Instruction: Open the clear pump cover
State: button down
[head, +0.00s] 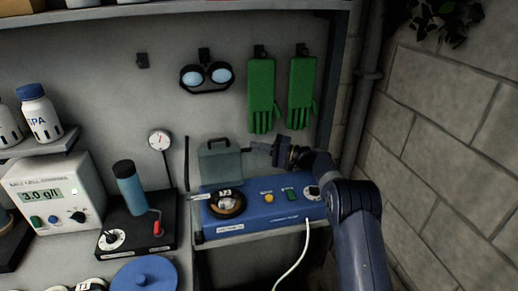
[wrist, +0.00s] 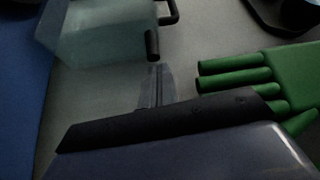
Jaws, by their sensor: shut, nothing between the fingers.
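The clear pump cover (head: 221,166) stands raised at the back of the blue pump unit (head: 285,212), with its dark handle (head: 216,141) at the top. The round brown-rimmed pump head (head: 227,205) shows uncovered in front of it. In the wrist view the cover (wrist: 100,32) is a pale see-through block at the upper left, with a black handle (wrist: 166,17). My gripper (head: 254,146) is just right of the cover, fingers pointing left. In the wrist view the fingers (wrist: 155,75) are shut and empty, close to the handle's end; I cannot tell whether they touch it.
Green gloves (head: 262,95) hang on the wall above my gripper and show close on the right in the wrist view (wrist: 290,75). Goggles (head: 206,76) hang to their left. A blue bottle (head: 129,187) and a control box (head: 58,192) stand left. A white cable (head: 298,250) hangs in front.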

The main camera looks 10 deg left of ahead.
jog(key=shift+s+d+r+n+y+b, duration=0.15)
jog(key=shift+s+n+b, duration=0.2)
jog(key=shift+b, duration=1.1)
jog(key=shift+s+d+f+n+y+b, duration=0.1)
jog(key=shift+s+d+n+y+b, duration=0.2)
jog(key=shift+b, duration=1.1)
jog(key=shift+s+d+r+n+y+b, duration=0.1)
jog(key=shift+s+n+b, duration=0.3)
jog(key=shift+b, duration=1.05)
jog(key=s+d+f+b, duration=0.1)
jog(key=d+b, duration=0.1)
jog(key=d, duration=0.8)
jog(key=shift+d+f, duration=0.25)
jog(key=shift+f, duration=0.15)
jog(key=shift+s, duration=0.1)
jog(key=w+a+r+p, duration=0.1)
jog(key=a, duration=0.8)
jog(key=shift+a+r+p, duration=0.3)
jog(key=shift+p, duration=0.1)
